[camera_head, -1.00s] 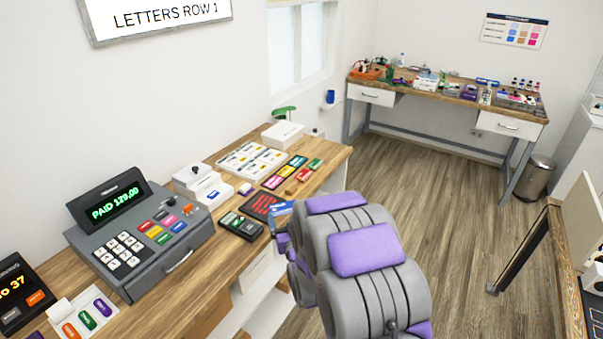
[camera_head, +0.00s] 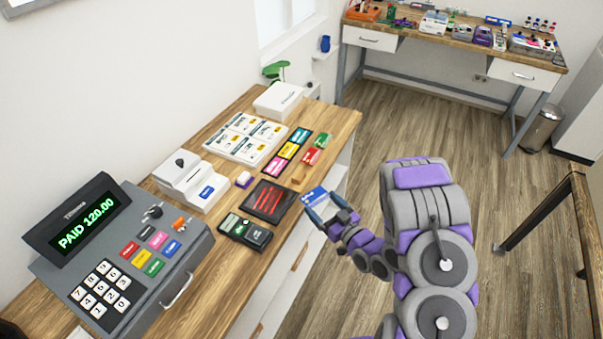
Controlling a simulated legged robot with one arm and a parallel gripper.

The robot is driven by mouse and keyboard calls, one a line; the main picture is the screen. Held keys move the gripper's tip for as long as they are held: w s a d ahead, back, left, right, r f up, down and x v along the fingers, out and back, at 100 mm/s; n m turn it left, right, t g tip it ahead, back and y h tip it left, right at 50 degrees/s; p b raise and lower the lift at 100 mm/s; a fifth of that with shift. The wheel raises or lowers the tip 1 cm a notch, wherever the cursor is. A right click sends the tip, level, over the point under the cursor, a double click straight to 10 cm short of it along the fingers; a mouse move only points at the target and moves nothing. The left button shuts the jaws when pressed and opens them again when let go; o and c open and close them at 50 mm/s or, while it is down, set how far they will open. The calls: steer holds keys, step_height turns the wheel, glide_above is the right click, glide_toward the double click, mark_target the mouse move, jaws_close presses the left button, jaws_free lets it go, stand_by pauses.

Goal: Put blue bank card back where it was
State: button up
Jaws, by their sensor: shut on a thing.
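The blue bank card (camera_head: 315,196) is held in my gripper (camera_head: 326,209), just off the counter's front edge. The jaws are shut on it; the card points up and left toward the counter. A card reader (camera_head: 244,231) lies on the counter left of my gripper. A black tray with red markings (camera_head: 268,202) lies behind the reader. A row of coloured cards, pink, yellow and teal (camera_head: 289,150), lies further back, with red and green cards (camera_head: 312,156) to its right.
The cash register (camera_head: 125,245) reads "PAID 120.00" at the left. A white box device (camera_head: 190,182), a white card board (camera_head: 245,137) and a white box (camera_head: 279,100) stand along the wall. Open floor lies behind my arm.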

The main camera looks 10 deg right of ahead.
mark_target(302, 178)
steer(key=shift+n, duration=0.3)
steer(key=x, duration=0.4)
steer(key=f+x, duration=0.1)
steer(key=x, duration=0.1)
steer(key=shift+w, duration=0.45)
steer(key=w, duration=0.5)
steer(key=w+b, duration=0.1)
steer(key=w, duration=0.2)
steer(key=shift+w+d+f, duration=0.15)
steer(key=shift+d+f, duration=0.15)
steer(key=shift+f, duration=0.05)
steer(key=shift+w+a, duration=0.2)
steer(key=shift+w, duration=0.05)
steer(key=shift+w+a+f, duration=0.1)
steer(key=shift+a, duration=0.05)
steer(key=shift+a+f, duration=0.2)
steer(key=shift+f, duration=0.15)
step_height(302, 178, down, 2)
steer(key=shift+a+f+b, duration=0.1)
steer(key=shift+f+b, duration=0.05)
steer(key=shift+b, duration=0.3)
steer(key=shift+f, duration=0.25)
steer(key=shift+d, duration=0.5)
steer(key=o, duration=0.6)
steer(key=shift+c, duration=0.2)
steer(key=shift+o, duration=0.9)
steer(key=shift+a, duration=0.3)
